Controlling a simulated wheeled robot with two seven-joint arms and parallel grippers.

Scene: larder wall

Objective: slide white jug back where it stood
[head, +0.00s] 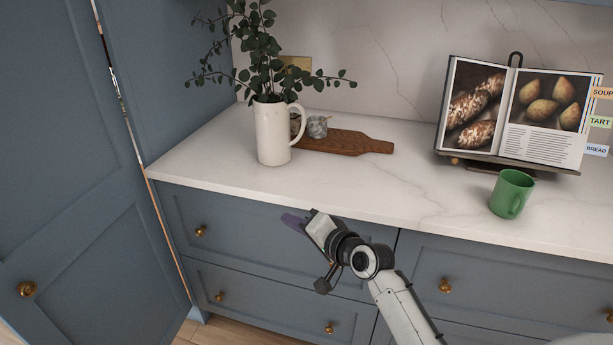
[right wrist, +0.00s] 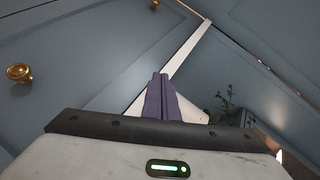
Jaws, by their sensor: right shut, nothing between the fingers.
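The white jug (head: 272,136) stands upright on the pale marble counter (head: 400,185), towards its left end, with leafy green stems in it. Its handle points right, in front of the wooden board. My right gripper (head: 290,222) is in front of the counter's front edge, over the drawer fronts, below and apart from the jug. Its purple fingers are shut together and empty; they also show in the right wrist view (right wrist: 160,98). The left gripper is not in view.
A dark wooden board (head: 350,143) lies behind the jug, with a small patterned cup (head: 317,127) by it. A green mug (head: 511,194) stands at the right, before a cookbook (head: 515,110) on a stand. The front middle of the counter is clear.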

